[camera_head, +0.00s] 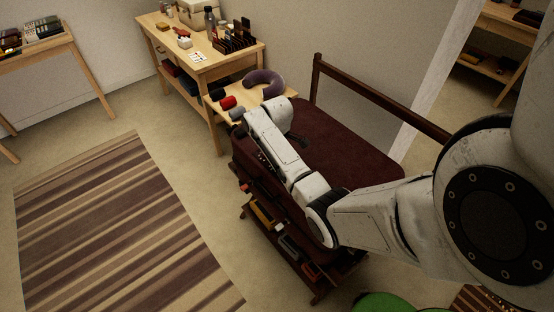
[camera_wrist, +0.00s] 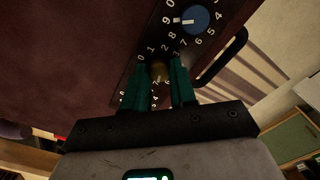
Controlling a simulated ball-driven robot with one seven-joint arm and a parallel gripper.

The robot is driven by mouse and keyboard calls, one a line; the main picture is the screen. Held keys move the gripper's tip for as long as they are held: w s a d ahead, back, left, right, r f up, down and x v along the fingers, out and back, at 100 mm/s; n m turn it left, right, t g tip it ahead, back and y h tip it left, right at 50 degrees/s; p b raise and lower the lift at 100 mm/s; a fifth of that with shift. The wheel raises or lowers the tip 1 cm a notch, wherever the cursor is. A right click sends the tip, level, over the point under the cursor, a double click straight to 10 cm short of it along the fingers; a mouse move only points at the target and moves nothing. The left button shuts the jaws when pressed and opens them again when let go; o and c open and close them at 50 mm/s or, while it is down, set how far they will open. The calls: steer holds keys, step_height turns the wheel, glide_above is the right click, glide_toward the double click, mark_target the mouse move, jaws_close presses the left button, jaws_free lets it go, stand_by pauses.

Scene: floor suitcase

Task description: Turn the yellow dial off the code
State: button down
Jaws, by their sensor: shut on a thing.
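The yellow dial (camera_wrist: 160,73) sits on a dark, numbered lock panel in the wrist view. My gripper (camera_wrist: 159,68) has its two teal fingers on either side of the dial and is shut on it. The fingers hide part of the ring of white numbers, and I cannot read the dial's setting. A blue dial (camera_wrist: 195,19) with its own ring of numbers is just beyond it. Both are on the dark red suitcase (camera_wrist: 65,55), which also shows in the head view (camera_head: 345,140), partly behind my arm. My gripper's tips are hidden in the head view.
A black handle (camera_wrist: 229,58) curves out right of the dials. The suitcase rests on a wooden rack with a raised rail (camera_head: 380,94). A small table with a purple neck pillow (camera_head: 264,83) stands close behind. A striped rug (camera_head: 115,225) covers open floor at left.

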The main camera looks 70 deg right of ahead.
steer(key=shift+r+m, duration=0.1)
steer(key=shift+m, duration=0.2)
steer(key=shift+m+p, duration=0.75)
steer(key=shift+m, duration=0.05)
steer(key=m+p, duration=0.1)
steer(key=m, duration=0.3)
steer(key=shift+m+p, duration=0.3)
steer(key=shift+p, duration=0.1)
steer(key=m+p, duration=0.1)
steer(key=m, duration=0.2)
steer(key=shift+m, duration=2.1)
steer(key=shift+w+p, duration=0.1)
steer(key=shift+p, duration=0.2)
steer(key=c, duration=0.9)
jaws_free()
